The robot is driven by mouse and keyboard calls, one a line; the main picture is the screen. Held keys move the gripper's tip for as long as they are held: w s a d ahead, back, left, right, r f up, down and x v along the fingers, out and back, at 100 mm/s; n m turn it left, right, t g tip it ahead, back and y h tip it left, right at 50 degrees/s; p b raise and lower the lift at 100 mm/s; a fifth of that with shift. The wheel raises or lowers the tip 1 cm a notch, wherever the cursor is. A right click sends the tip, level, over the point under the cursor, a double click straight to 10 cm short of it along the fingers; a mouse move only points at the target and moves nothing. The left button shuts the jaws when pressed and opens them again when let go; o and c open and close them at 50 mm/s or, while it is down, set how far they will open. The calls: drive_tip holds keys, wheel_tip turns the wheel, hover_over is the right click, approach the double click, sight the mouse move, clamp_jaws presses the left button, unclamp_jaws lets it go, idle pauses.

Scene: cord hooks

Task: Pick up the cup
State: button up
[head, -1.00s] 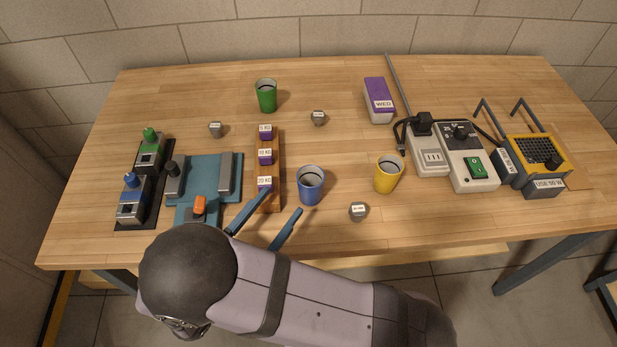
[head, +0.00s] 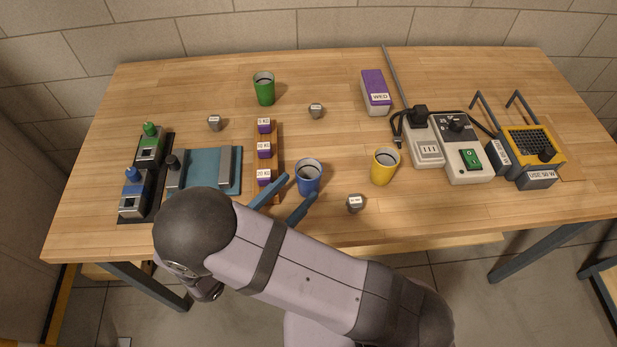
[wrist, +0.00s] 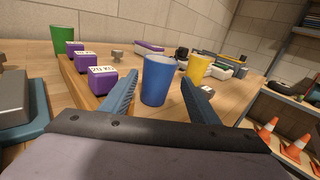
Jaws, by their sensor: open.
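A blue cup (head: 308,178) stands upright near the front middle of the table. It also shows in the wrist view (wrist: 158,82), between the fingers. My gripper (head: 296,192) is open, with one finger on either side of the cup's near side. In the wrist view my gripper (wrist: 161,92) has a visible gap to the cup on the right; at the left the finger looks very close to it. A yellow cup (head: 385,167) stands to the right and a green cup (head: 264,90) stands at the back. Both are upright.
A wooden rack (head: 267,135) with purple weights is close left of the blue cup. A small grey weight (head: 355,203) lies to its right. A power strip (head: 425,150) and a switch box (head: 462,155) stand further right.

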sight(301, 184)
drive_tip(key=shift+p+x, duration=0.65)
drive_tip(key=shift+x, duration=1.4)
drive_tip(key=c, duration=0.8)
drive_tip(key=shift+r, duration=0.1)
drive_tip(key=shift+w+r+b, duration=0.1)
drive_tip(key=shift+r+b, duration=0.3)
drive_tip(key=shift+r, duration=4.5)
